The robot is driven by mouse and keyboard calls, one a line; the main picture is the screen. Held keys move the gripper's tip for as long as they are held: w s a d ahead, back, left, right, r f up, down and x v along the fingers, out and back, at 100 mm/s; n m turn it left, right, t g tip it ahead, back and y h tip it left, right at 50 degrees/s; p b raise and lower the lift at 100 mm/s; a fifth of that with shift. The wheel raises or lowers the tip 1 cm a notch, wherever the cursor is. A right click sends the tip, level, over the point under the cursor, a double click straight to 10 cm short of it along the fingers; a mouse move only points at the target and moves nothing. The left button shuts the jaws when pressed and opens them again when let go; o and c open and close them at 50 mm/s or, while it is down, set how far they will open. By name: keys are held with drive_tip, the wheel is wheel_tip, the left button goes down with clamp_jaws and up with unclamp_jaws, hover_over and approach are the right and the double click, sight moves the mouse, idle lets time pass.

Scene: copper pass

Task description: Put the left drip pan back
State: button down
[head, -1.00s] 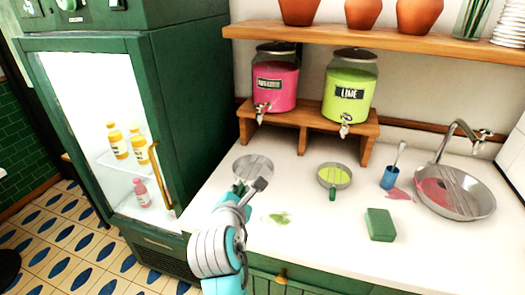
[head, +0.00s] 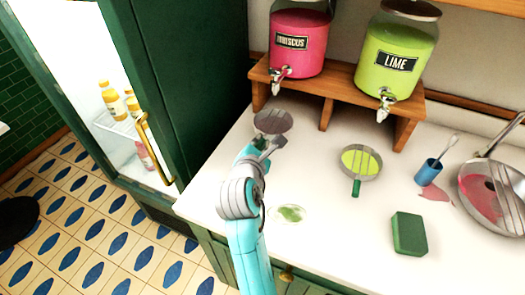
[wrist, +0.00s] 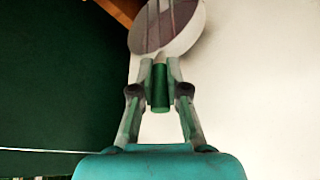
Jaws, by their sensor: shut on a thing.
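The left drip pan (head: 273,121) is a round grey pan, held level or nearly so just in front of the wooden stand's left end, below the tap of the pink hibiscus dispenser (head: 299,42). My gripper (head: 272,143) is shut on its green handle (wrist: 160,90). The pan's disc (wrist: 167,25) shows beyond the fingertips in the wrist view. I cannot tell whether the pan touches the counter. The right drip pan (head: 359,161) holds green liquid and sits on the counter before the lime dispenser (head: 398,60).
The wooden stand (head: 330,85) backs the counter (head: 330,225). A green fridge (head: 205,75) stands at left.

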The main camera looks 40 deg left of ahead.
drive_tip(key=shift+f, duration=2.25)
drive_tip(key=shift+f, duration=0.15)
drive_tip(key=c, duration=1.2)
unclamp_jaws()
drive_tip(key=shift+s+d+r, duration=0.1)
drive_tip(key=shift+s+r, duration=0.05)
drive_tip(key=shift+r, duration=0.05)
drive_tip(key=v, duration=1.1)
drive_tip(key=shift+s+d+r, duration=0.1)
drive_tip(key=shift+s+r, duration=0.05)
drive_tip(key=shift+s, duration=0.2)
